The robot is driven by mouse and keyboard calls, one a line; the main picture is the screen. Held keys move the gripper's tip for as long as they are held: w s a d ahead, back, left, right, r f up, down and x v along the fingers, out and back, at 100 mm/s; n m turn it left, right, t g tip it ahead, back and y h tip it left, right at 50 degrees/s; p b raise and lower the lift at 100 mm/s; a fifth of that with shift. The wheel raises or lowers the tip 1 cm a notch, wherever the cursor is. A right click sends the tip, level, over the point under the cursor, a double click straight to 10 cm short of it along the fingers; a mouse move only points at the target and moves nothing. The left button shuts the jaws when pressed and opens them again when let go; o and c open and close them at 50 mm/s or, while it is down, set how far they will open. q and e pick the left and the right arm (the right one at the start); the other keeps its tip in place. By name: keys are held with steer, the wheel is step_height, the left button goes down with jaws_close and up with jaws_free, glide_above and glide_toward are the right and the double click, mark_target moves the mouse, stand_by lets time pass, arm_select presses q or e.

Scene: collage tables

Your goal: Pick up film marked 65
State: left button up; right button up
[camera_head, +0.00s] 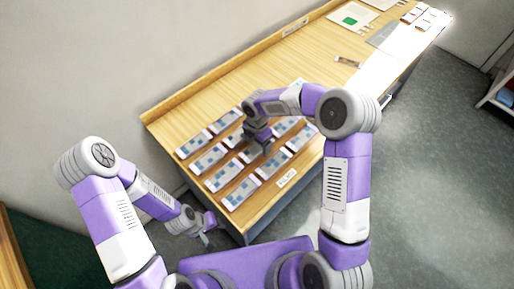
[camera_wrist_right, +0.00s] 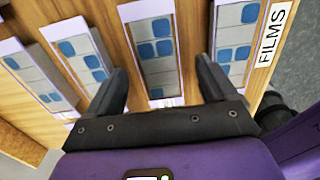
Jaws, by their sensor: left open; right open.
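Several film strips with grey and blue squares lie in rows on the wooden table; one film (camera_head: 243,193) is at the near edge and another film (camera_head: 195,144) at the far left. No number, 65 or other, is readable on any of them. My right gripper (camera_head: 264,148) is over the middle of the rows, hiding part of them. In the right wrist view the right gripper (camera_wrist_right: 160,95) is open, its fingers either side of a film (camera_wrist_right: 157,50), with nothing held. My left gripper (camera_head: 208,232) is low, off the table's near left corner, and looks empty.
A FILMS label (camera_wrist_right: 272,35) is beside the rows on the table (camera_head: 243,97). Papers (camera_head: 352,16) and a grey sheet (camera_head: 384,37) lie at the far end. A small item (camera_head: 348,61) lies beyond the films. Much of the middle tabletop is bare.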

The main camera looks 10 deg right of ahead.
steer(key=shift+f, duration=0.3)
steer(key=shift+r, duration=0.1)
steer(key=c, duration=1.1)
